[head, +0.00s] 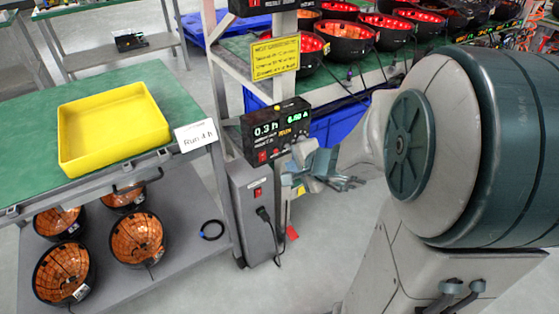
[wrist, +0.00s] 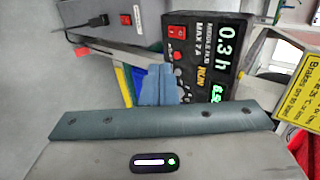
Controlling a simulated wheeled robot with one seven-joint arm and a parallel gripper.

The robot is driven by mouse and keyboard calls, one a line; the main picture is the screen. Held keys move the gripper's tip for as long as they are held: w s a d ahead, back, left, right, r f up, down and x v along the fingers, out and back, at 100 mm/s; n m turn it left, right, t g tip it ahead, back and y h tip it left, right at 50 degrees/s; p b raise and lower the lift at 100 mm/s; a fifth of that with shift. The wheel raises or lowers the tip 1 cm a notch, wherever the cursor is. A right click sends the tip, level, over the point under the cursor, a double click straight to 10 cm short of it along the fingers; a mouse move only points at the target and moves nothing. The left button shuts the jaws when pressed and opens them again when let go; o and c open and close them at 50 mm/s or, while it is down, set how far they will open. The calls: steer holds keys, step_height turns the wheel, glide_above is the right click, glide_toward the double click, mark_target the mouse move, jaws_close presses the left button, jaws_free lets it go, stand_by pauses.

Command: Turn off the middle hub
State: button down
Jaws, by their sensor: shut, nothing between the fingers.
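The middle hub (head: 278,130) is a black box on the rack post in the head view. Its display is lit, with "0.3 h" in white and a green reading beside it. A red switch (head: 262,156) sits at its lower left. In the wrist view the hub (wrist: 205,62) appears turned sideways, with its red switch (wrist: 180,32) near one corner. My gripper (head: 300,163) is just right of and below the hub in the head view. In the wrist view the blue-grey fingers (wrist: 158,84) are together and empty, close to the hub's face. Whether they touch it is unclear.
A grey power box (head: 256,205) with a red switch and plugged cable stands below the hub. A yellow tray (head: 112,127) sits on the green bench at left. A yellow sign (head: 275,57) hangs above the hub. Red-lit bowl lamps (head: 348,40) stand behind.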

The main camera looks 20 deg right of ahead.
mark_target(264, 157)
steer(key=x, duration=0.4)
steer(key=r+b+x, duration=0.1)
steer(key=x, duration=0.2)
steer(key=w+b+x, duration=0.1)
steer(key=x, duration=0.3)
steer(key=shift+w+a+r, duration=0.1)
steer(key=shift+w+a, duration=0.2)
steer(key=shift+w, duration=0.05)
steer(key=shift+w+a, duration=0.15)
steer(key=shift+w, duration=0.3)
